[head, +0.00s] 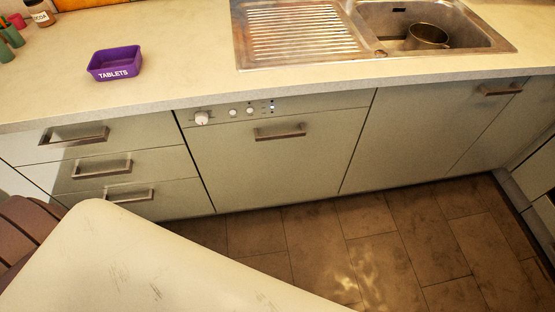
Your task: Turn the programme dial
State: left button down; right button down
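The programme dial (201,118) is a round whitish knob at the left end of the control strip on the dishwasher front. Two small round buttons (241,112) and a column of small marks or lights sit to its right on the same strip. The dishwasher door (275,160) is shut, flush with the cabinet fronts, with a metal handle (280,132) near its top. Neither gripper shows in the head view.
A pale table top (130,260) fills the lower left, with a brown slatted chair (22,225) beside it. Drawers (100,165) stand left of the dishwasher. A purple tablets box (115,63) and a sink with a pot (427,36) are on the worktop. Tiled floor (400,235) is clear.

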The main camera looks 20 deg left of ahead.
aim_at(201, 117)
jog(key=u, duration=1.3)
